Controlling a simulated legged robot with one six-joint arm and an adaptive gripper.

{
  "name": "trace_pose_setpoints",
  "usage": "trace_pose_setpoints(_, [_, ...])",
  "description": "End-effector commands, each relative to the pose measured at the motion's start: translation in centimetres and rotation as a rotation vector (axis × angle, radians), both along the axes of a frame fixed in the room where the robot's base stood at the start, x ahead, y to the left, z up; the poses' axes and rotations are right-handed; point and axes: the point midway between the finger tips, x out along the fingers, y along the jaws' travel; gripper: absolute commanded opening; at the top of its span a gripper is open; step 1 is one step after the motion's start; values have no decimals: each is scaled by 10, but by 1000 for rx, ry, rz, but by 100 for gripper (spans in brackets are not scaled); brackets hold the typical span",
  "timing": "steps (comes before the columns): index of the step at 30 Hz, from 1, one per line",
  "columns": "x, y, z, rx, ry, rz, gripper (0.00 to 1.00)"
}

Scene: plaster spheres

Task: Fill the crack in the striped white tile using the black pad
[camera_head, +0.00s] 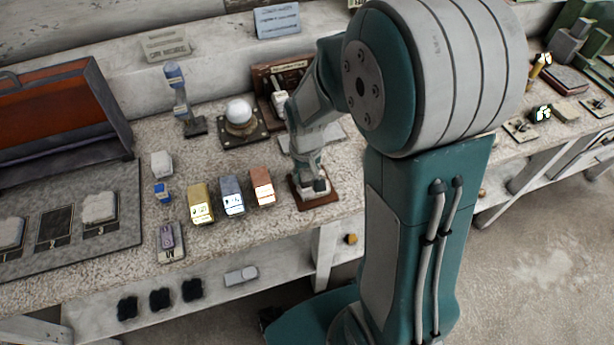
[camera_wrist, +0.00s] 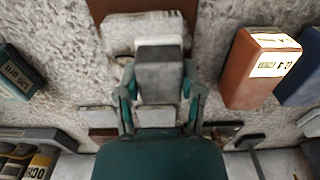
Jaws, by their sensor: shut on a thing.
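My gripper (camera_head: 312,186) is low over the brown board (camera_head: 322,205) on the bench. In the wrist view my gripper (camera_wrist: 158,88) is shut on a dark grey block (camera_wrist: 160,78) with a paler end. A white slab (camera_wrist: 118,35) lies under and beyond this block, partly hidden by it; I cannot tell whether they touch. No crack or stripes can be made out on it. Three black pads (camera_head: 160,298) lie in a row on the lower shelf. Pale tiles (camera_head: 99,207) sit in a grey tray (camera_head: 125,236) at the left, with a dark slot between them.
A copper block (camera_head: 262,187), a blue block (camera_head: 232,195) and a gold block (camera_head: 200,203) stand left of my gripper. The copper block is close by in the wrist view (camera_wrist: 248,72). A white sphere (camera_head: 238,111) sits on a dark base behind. An open case (camera_head: 60,110) stands far left.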

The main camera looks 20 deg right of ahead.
Motion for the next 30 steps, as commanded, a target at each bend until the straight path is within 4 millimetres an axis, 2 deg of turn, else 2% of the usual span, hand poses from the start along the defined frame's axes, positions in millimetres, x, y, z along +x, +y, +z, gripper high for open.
trace_pose_setpoints(10, [14, 0, -2, 0, 0, 0, 12])
trace_pose_setpoints(30, [-17, 0, 1, 0, 1, 0, 12])
